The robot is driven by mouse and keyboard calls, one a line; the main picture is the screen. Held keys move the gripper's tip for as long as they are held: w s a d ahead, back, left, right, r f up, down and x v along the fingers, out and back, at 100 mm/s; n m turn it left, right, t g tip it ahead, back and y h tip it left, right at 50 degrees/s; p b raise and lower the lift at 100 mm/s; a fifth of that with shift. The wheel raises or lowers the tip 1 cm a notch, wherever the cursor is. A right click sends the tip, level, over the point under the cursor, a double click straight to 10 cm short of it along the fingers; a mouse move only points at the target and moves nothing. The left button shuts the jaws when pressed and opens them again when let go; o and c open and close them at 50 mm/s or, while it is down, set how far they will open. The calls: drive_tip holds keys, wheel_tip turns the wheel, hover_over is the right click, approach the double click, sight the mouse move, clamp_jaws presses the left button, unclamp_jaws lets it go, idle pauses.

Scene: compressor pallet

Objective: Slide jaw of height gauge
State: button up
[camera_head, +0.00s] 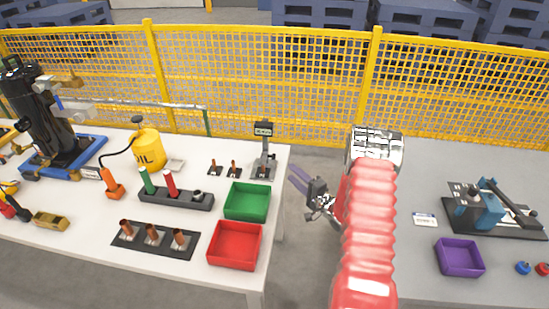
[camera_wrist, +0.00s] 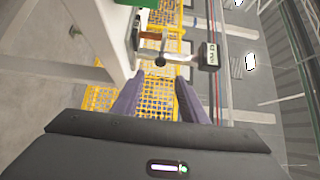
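The height gauge (camera_head: 264,155) stands upright at the right rear edge of the left table, with a dark display head on top of its column and a jaw at the side of the column. In the wrist view the gauge (camera_wrist: 182,57) lies sideways ahead of the fingers, its display to the right. My gripper (camera_head: 298,179) is to the right of the gauge, over the gap between the tables, apart from it. In the wrist view its two purple fingers (camera_wrist: 158,88) are spread with nothing between them.
A green tray (camera_head: 247,201) and a red tray (camera_head: 234,245) stand near the gauge on the left table (camera_head: 75,262). The right table holds a purple tray (camera_head: 460,257) and a blue lever device (camera_head: 492,207). A yellow mesh fence (camera_head: 260,80) runs behind. The gap between tables is open.

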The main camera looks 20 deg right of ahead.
sight(274, 157)
drive_tip(key=w+a, duration=0.1)
drive_tip(key=w, duration=0.7)
drive_tip(key=w+a, duration=0.1)
drive_tip(key=w, duration=0.4)
drive_tip(key=shift+w+a, duration=0.1)
drive_tip(key=shift+a, duration=0.2)
drive_tip(key=shift+c, duration=0.5)
drive_tip(key=shift+f, duration=0.1)
clamp_jaws()
